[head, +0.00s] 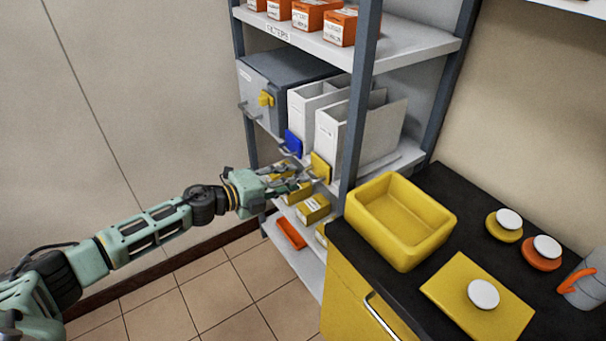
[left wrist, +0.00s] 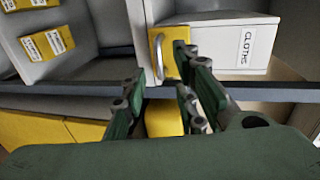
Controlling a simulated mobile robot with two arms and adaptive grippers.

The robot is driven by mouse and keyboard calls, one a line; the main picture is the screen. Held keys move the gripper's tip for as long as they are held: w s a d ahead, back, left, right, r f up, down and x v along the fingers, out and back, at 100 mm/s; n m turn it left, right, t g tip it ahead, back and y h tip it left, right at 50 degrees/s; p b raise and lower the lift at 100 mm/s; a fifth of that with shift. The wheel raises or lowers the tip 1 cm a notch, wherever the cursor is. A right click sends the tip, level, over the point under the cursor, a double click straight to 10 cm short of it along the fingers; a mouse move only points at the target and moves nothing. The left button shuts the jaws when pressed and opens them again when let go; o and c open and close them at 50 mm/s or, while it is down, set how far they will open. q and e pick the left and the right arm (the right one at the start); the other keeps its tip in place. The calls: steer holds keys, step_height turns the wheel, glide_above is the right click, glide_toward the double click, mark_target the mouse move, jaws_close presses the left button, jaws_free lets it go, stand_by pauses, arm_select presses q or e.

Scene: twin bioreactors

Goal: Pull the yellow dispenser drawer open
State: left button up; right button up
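The yellow dispenser drawer (head: 321,167) is the low yellow front of the right-hand white dispenser (head: 329,136) on the middle shelf. It looks shut. In the left wrist view its yellow front (left wrist: 172,38) carries a grey metal handle (left wrist: 158,58), beside a white side labelled CLOTHS (left wrist: 246,44). My left gripper (head: 296,178) reaches in from the left, just in front of the drawer. Its fingers, also in the left wrist view (left wrist: 163,72), are apart, with the handle appearing between them. I cannot tell whether they touch it. My right gripper is out of view.
A blue-fronted dispenser (head: 294,143) stands just left of the yellow one. A grey box with a yellow knob (head: 265,98) is farther left. A shelf post (head: 358,100) rises close on the right. Yellow boxes (head: 313,209) sit below. A dark counter (head: 370,262) holds a yellow bin (head: 400,250).

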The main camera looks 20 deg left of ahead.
arm_select(q)
steer(key=x, duration=0.4)
steer(key=shift+a, duration=0.1)
jaws_close()
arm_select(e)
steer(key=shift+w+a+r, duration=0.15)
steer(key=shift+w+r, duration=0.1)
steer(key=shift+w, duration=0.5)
arm_select(q)
steer(key=shift+f, duration=0.1)
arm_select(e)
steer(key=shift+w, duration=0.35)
